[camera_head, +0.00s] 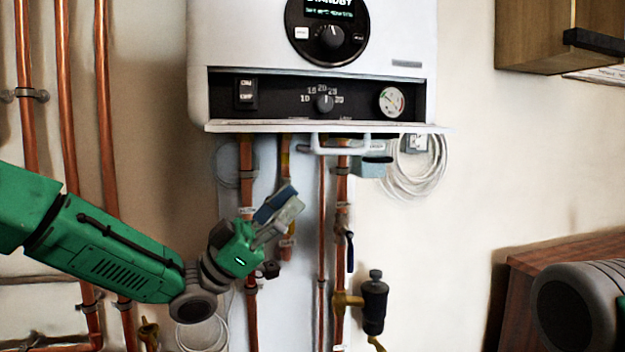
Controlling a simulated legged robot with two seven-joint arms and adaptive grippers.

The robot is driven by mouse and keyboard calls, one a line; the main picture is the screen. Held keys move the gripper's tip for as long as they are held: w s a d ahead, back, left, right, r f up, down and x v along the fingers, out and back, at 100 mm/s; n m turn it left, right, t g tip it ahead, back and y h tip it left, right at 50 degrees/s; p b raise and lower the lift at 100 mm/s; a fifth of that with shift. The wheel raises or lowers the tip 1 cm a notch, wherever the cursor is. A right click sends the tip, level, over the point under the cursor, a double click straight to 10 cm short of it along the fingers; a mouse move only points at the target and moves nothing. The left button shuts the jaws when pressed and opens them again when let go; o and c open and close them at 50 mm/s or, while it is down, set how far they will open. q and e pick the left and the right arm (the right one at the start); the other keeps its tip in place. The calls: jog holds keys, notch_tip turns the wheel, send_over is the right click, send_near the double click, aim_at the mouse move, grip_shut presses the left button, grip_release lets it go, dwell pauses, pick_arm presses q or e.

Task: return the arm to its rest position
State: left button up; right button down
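My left arm (105,245) is green and comes in from the left, reaching toward the pipes below the boiler. My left gripper (280,212) points up and to the right, in front of the copper pipes under the boiler. Its blue-grey and light grey finger parts lie close together and overlap in this view, so I cannot tell whether they are open or shut. I see nothing clearly held between them. My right gripper is not in view.
The white boiler (430,50) hangs above the gripper, its front flap (330,127) jutting out. Vertical copper pipes (248,290), a blue-handled valve (350,250) and a black fitting (374,302) are close by. A wooden cabinet (535,40) is upper right. More pipes (68,100) run at left.

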pick_arm(q)
jog(key=shift+v, duration=0.8)
jog(key=shift+d, duration=0.1)
notch_tip(320, 180, down, 16)
jog(key=w+d+n+t+y+p, duration=0.2)
jog(key=n+t+y+p, duration=0.2)
jog(key=n+t+y, duration=0.7)
jog(key=s+a+f+n+g+y+p, duration=0.1)
jog(key=s+a+f+n+y, duration=0.15)
jog(key=f, duration=0.45)
jog(key=s+a+f+n+g+y+p, duration=0.1)
jog(key=s+f+n+g+y, duration=0.15)
jog(key=f, duration=0.55)
jog(key=s+a+f+n+g+y+p, duration=0.1)
jog(key=s+a+f+g+y, duration=0.15)
jog(key=s+a+f, duration=0.35)
jog(key=s+a+f+n+g+y+p, duration=0.1)
jog(key=s+a+f+g+y+p, duration=0.2)
jog(key=s+f, duration=0.45)
jog(key=s+a+g+y, duration=0.2)
jog(key=s+a, duration=0.3)
jog(key=s, duration=0.4)
jog(key=s+a+n+g+y, duration=0.1)
jog(key=s+a+g+y, duration=0.1)
jog(key=s+a, duration=0.3)
jog(key=s+y, duration=0.1)
jog(key=s, duration=0.3)
jog(key=shift+n+p, duration=0.3)
jog(key=shift+p, duration=0.05)
